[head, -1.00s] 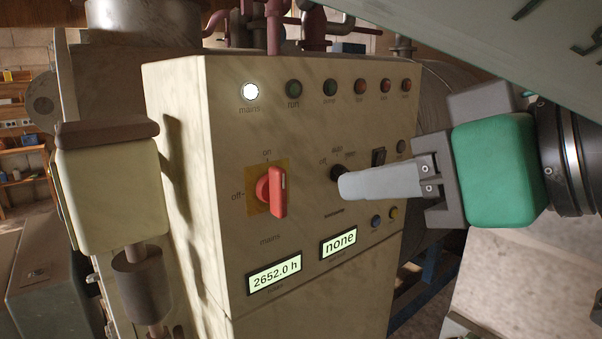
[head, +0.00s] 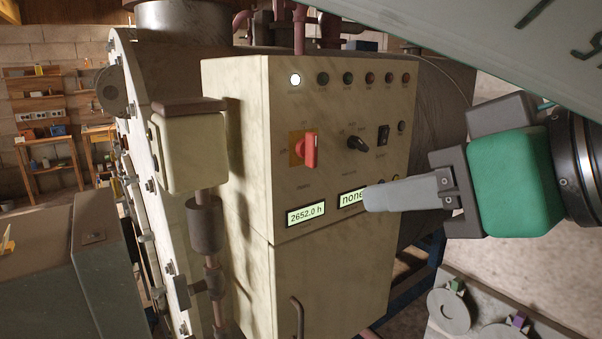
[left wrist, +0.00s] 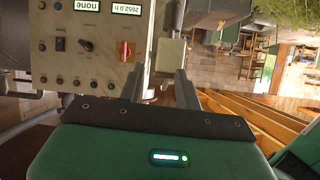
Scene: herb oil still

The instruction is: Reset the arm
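My left gripper (head: 372,198) shows at the right of the head view, with a green body and grey fingers seen edge-on. Its tip overlaps the "none" display (head: 351,197) in the picture; contact cannot be told. In the left wrist view the two fingers (left wrist: 158,85) stand apart with nothing between them, so it is open and empty. The cream control cabinet (head: 330,268) stands beyond it. Its red mains switch (head: 310,150) has its handle upright, and the white mains lamp (head: 295,80) is lit. A black selector knob (head: 357,144) is turned aslant. My right gripper is not seen.
A cream box on a pipe (head: 188,152) stands left of the cabinet. A grey-green casing (head: 100,260) is at lower left, wooden shelves (head: 40,147) behind. A grey surface with round discs (head: 449,311) lies at lower right. A pale panel crosses the upper right.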

